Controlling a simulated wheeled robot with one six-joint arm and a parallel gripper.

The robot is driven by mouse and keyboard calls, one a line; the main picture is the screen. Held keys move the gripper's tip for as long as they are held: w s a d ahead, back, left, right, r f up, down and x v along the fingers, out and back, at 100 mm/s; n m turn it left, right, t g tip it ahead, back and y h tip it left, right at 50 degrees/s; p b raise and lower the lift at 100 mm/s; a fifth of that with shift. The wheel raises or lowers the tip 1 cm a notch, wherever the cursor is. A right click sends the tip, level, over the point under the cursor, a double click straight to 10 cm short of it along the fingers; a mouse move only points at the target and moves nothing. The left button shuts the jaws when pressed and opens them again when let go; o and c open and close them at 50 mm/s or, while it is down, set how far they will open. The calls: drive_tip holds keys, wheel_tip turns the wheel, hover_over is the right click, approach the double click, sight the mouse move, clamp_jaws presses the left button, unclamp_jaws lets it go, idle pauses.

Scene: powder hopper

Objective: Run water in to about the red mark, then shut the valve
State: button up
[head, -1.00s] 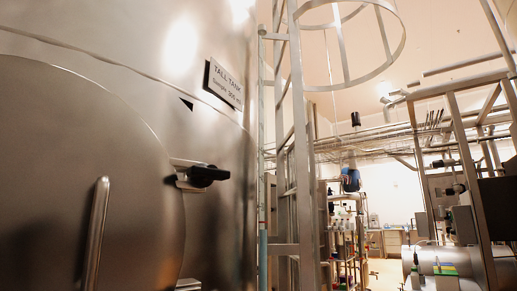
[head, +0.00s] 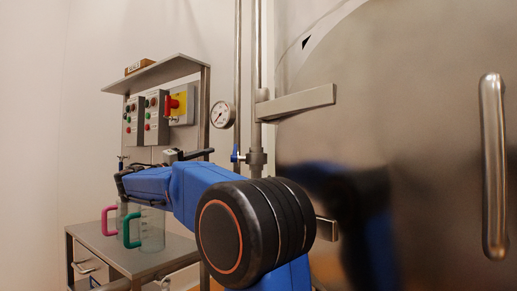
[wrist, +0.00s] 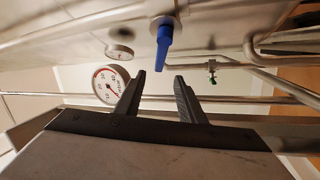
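A blue-handled valve (head: 236,154) sits on the upright pipe at the left of the steel tank in the head view. Its blue lever (wrist: 164,46) shows in the wrist view just beyond my fingertips. My gripper (wrist: 160,76) is open, with nothing between its two dark fingers and a gap to the lever. In the head view its dark end (head: 193,154) is left of the valve, at about the same height. The sight tube with the red mark is out of view now, so the current water level does not show.
A control panel (head: 155,115) with buttons and a red-yellow switch stands behind my arm. A steel cart (head: 165,257) holds two clear jugs with pink and green handles. A round gauge (head: 222,114) is near the valve, and another gauge (wrist: 111,85) is left of my fingers.

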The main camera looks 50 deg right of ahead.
drive_tip(key=x, duration=1.7)
drive_tip(key=shift+d, duration=0.2)
clamp_jaws()
